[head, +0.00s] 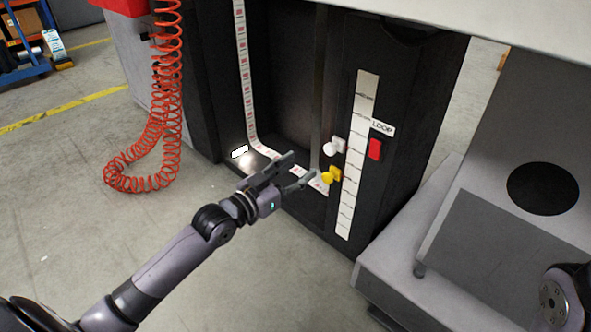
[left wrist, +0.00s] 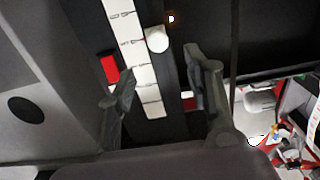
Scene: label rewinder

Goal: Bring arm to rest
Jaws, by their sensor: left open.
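My left gripper (head: 290,172) is open and empty in the middle of the head view. Its fingertips point right, toward the yellow knob (head: 331,176) on the black machine front, and look apart from it. In the left wrist view the two fingers of my left gripper (left wrist: 160,85) stand wide apart, with the white scale strip (left wrist: 141,75) and black panel beyond them.
A white knob (head: 334,146) and a red switch (head: 375,149) sit on the panel beside the scale (head: 357,150). A label web (head: 243,70) runs down inside the recess. A coiled red hose (head: 165,100) hangs at left.

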